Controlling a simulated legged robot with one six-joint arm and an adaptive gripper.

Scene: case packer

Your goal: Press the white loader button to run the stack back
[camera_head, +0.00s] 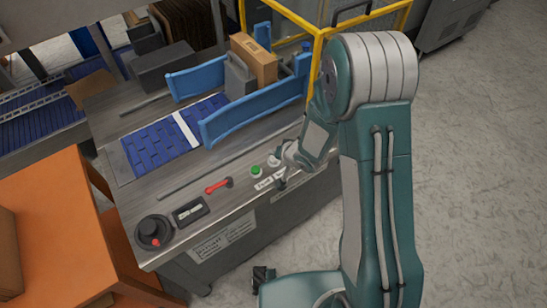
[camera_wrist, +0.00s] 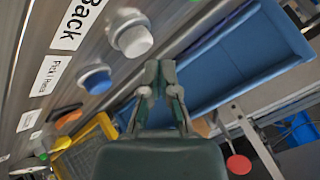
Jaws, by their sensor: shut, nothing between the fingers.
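The white loader button (camera_wrist: 135,40) sits on a round base beside a label reading "Back" in the wrist view. In the head view a white button (camera_head: 273,160) shows on the panel right of a green button (camera_head: 256,171), close to my gripper. In the wrist view the fingertips (camera_wrist: 160,65) point toward the panel, just right of and below the white button, with a visible gap in the picture. A blue button (camera_wrist: 96,81) lies left of the fingers.
Blue side rails (camera_head: 250,108) flank a grey plate and a cardboard stack (camera_head: 254,59) on the machine. A yellow frame (camera_head: 314,60) stands behind. Grey floor (camera_head: 480,180) is clear at right.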

